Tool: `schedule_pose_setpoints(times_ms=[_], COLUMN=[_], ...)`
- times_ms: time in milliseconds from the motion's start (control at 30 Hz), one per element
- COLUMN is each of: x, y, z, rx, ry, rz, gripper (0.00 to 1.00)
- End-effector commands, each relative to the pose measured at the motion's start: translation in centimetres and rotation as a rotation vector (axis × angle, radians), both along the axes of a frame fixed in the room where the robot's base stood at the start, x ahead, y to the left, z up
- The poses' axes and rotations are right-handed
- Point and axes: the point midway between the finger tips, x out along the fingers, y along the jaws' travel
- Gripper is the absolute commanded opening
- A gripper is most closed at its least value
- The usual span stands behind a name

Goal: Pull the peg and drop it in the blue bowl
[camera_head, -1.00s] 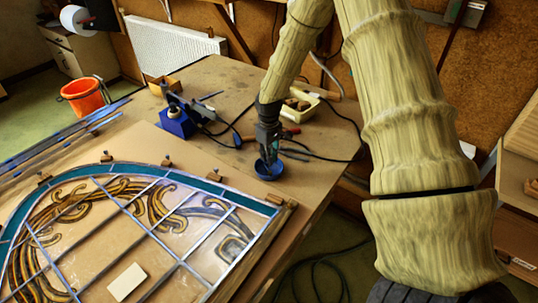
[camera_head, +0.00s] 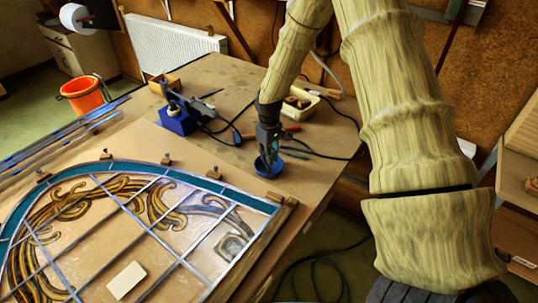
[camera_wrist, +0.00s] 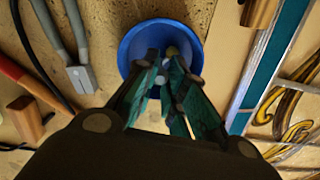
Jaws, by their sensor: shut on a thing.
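The blue bowl (camera_head: 270,171) stands on the workbench to the right of the leaded panel (camera_head: 130,225). My gripper (camera_head: 268,157) points down over the bowl, its tips at or just inside the rim. In the wrist view, the bowl (camera_wrist: 128,48) lies around and below the fingertips of my gripper (camera_wrist: 170,72). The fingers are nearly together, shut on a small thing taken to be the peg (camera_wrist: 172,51). Only a small yellow-brown bit shows between the tips; the rest is hidden by the fingers.
Other wooden pegs, such as one at the arch's top right (camera_head: 166,159), stand along the panel edge. A blue soldering stand (camera_head: 177,122), red-handled pliers (camera_head: 291,128) and dark cables lie near the bowl. A cream tray (camera_head: 299,104) is behind.

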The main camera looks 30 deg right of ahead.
Motion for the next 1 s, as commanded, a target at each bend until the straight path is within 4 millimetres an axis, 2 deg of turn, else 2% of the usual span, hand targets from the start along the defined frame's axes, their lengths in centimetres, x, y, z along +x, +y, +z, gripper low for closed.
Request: schedule_pose_setpoints(times_ms=[700,733,867,1000], x=[0.0,0.0,0.0,0.0], y=[0.0,0.0,0.0,0.01], z=[-0.6,-0.6,-0.6,-0.6], rx=[0.0,0.0,0.0,0.0], ry=[0.0,0.0,0.0,0.0], rz=[0.0,0.0,0.0,0.0], gripper=[0.0,0.14,0.37,0.37])
